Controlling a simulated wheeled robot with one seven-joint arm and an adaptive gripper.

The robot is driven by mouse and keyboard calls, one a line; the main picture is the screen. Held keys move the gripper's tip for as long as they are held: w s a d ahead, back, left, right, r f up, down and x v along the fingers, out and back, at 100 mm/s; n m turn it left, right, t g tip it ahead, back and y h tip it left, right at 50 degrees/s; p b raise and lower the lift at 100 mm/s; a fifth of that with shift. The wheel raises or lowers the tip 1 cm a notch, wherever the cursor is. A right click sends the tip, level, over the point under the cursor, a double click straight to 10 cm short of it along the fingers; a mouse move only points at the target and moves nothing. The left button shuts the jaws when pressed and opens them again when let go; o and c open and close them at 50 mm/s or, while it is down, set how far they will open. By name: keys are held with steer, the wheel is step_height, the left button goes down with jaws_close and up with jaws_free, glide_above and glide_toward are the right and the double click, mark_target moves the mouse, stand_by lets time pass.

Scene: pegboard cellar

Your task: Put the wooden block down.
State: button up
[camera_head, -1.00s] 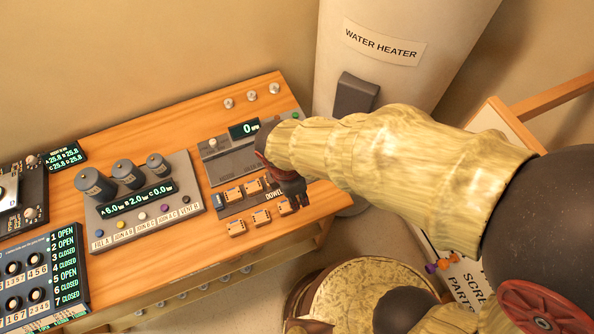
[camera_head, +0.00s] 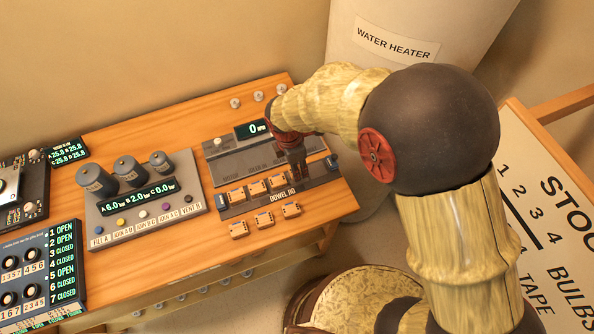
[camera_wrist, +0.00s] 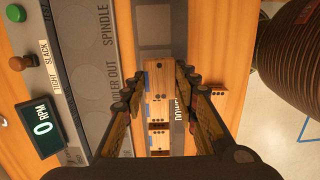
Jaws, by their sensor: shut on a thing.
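My gripper (camera_head: 291,158) points down over the right part of the dark dowel jig (camera_head: 322,179) in the head view. In the wrist view my gripper (camera_wrist: 159,82) has its two fingers closed on the sides of a wooden block (camera_wrist: 160,73) with small dark holes. In the head view the fingers hide that block, and I cannot tell whether it touches the jig. Several other small wooden blocks, one of them at the jig's left (camera_head: 236,194), sit in a row on the jig. More stand on the bench in front, including a right one (camera_head: 291,209).
A grey machine with an RPM display (camera_head: 252,129) stands just behind the jig. A console with dark cylinders (camera_head: 147,207) stands to the left. The wooden bench (camera_head: 325,212) has bare room at its front right. The water heater (camera_head: 400,75) rises behind.

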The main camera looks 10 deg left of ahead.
steer(key=shift+w+a+f+b, duration=0.1)
steer(key=shift+w+f+b, duration=0.15)
steer(key=shift+f, duration=0.75)
steer(key=shift+w+f+b, duration=0.15)
steer(key=shift+f+b, duration=0.1)
steer(key=shift+f, duration=0.75)
steer(key=shift+f, duration=0.2)
steer(key=o, duration=1.1)
